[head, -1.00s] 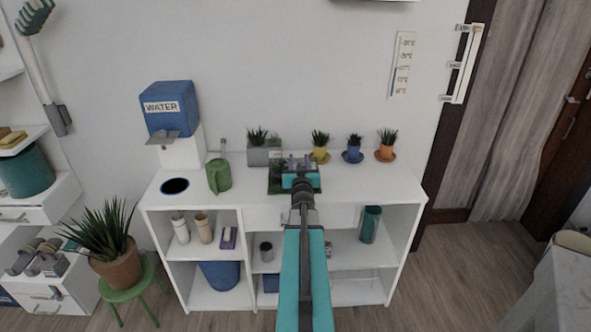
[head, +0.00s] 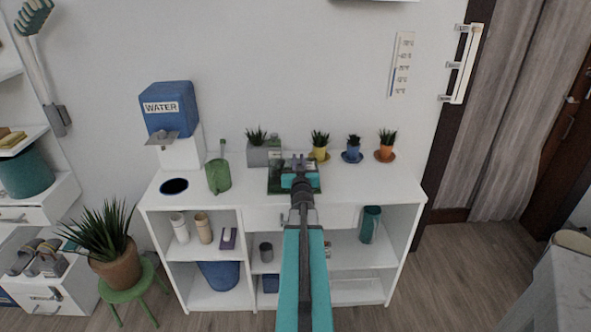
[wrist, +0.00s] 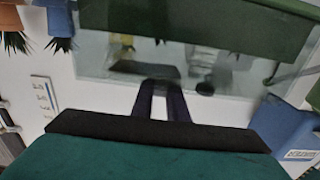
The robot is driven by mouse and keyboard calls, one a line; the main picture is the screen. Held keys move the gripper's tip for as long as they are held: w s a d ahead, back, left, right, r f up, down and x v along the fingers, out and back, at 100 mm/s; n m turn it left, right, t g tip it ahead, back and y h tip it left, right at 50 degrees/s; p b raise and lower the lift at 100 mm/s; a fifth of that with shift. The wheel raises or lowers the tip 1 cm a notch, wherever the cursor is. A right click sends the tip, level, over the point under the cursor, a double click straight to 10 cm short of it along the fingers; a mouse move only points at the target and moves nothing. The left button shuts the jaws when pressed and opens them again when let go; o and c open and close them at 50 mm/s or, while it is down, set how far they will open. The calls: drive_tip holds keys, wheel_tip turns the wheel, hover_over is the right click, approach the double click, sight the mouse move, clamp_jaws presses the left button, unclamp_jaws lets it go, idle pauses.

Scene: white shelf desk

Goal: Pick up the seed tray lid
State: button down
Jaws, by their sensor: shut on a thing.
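The clear seed tray lid (wrist: 228,84) fills much of the upper wrist view, with reflections across it. My gripper (wrist: 162,88) is shut on the lid; its dark fingers meet the lid's near side, and the exact grip point is hard to make out. In the head view my gripper (head: 298,163) is above the dark green seed tray (head: 279,187) on the desk top, partly hiding it. A dark green band, apparently the tray (wrist: 195,25), crosses the top of the wrist view. I cannot tell how far the lid is from the tray.
A grey planter (head: 259,157) stands close behind and left of the tray. Yellow (head: 320,155), blue (head: 352,156) and orange (head: 385,154) pots stand to its right. A green watering can (head: 218,177) and blue water dispenser (head: 168,108) are left. The desk's right end is clear.

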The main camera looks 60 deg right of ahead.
drive_tip(key=shift+r, duration=0.2)
wheel_tip(320, 180, up, 10)
drive_tip(key=p, duration=0.3)
drive_tip(key=shift+f, duration=0.15)
idle(0.7)
